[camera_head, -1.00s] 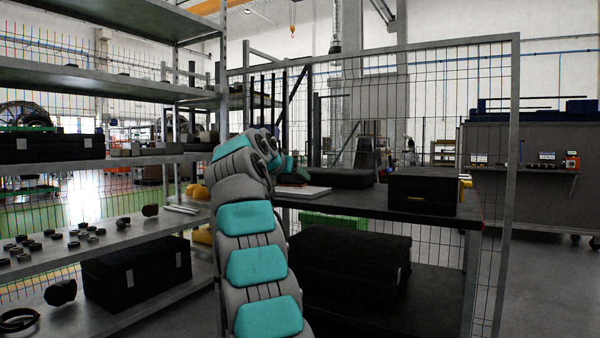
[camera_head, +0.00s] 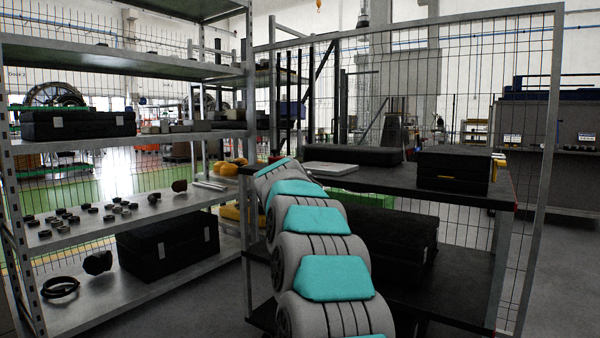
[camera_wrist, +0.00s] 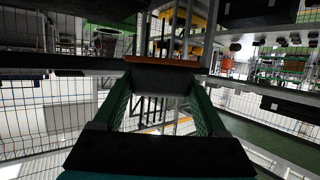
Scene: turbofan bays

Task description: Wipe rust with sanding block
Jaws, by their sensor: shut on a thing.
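In the wrist view, my gripper (camera_wrist: 160,80) has its two green fingers shut on a block, which looks like the sanding block (camera_wrist: 162,62). The block has an orange-brown strip along its far edge and a dark grey body between the fingers. In the head view, my teal and grey arm reaches forward to the near left end of the dark workbench (camera_head: 400,179). The arm hides my gripper and the block there. I cannot make out any rust in either view.
A black case (camera_head: 452,170), a long dark case (camera_head: 352,154) and a pale flat item (camera_head: 330,168) lie on the bench. A metal shelf rack (camera_head: 150,212) with small dark parts stands at the left. A wire mesh panel (camera_head: 470,100) rises behind. Grey floor is clear at right.

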